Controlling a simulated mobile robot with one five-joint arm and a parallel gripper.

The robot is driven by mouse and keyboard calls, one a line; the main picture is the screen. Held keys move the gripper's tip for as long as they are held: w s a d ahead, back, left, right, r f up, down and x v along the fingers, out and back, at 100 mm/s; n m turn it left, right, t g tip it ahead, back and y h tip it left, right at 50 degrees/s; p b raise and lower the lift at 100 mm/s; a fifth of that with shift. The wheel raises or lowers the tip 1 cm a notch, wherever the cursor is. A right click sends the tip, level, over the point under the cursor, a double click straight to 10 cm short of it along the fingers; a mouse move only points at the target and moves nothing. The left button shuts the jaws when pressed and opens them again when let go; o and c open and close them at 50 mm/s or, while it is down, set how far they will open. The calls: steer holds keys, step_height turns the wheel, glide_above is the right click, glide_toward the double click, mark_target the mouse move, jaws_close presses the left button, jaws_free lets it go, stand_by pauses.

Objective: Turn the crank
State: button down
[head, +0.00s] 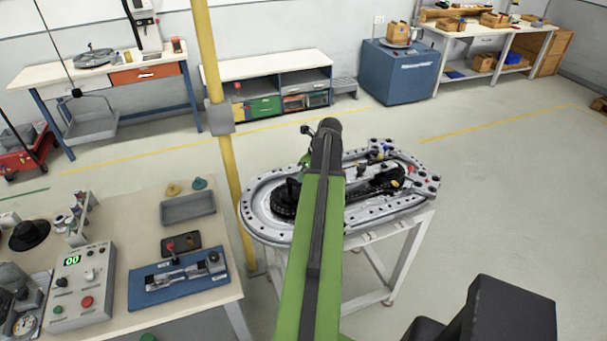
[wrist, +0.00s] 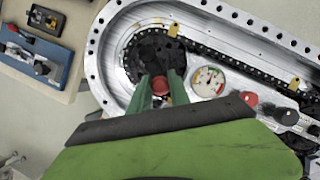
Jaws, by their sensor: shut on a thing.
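The crank (wrist: 152,50) is a dark hub on the left end of the oval metal ring track (wrist: 108,45) in the wrist view. Its red knob (wrist: 164,86) sits between the two green fingers of my gripper (wrist: 168,85), which is shut on it. The track also shows in the head view on a white-legged stand (head: 262,222). There my green arm reaches over it and hides most of the crank and the fingertips. A round dial gauge (wrist: 208,81) lies just right of the knob in the wrist view.
A dark chain (wrist: 238,60) runs along the track, with yellow markers beside it. A yellow post (head: 231,185) stands close left of the track. A bench (head: 130,210) with a control box (head: 82,285) and a blue fixture (head: 180,275) is at the left.

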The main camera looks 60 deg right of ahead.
steer(key=c, duration=1.3)
jaws_free()
steer(key=shift+o, duration=0.5)
steer(key=shift+r, duration=0.25)
steer(key=p+v, duration=1.6)
steer(key=v, duration=0.1)
steer(key=shift+s, duration=0.15)
steer(key=shift+f, duration=0.15)
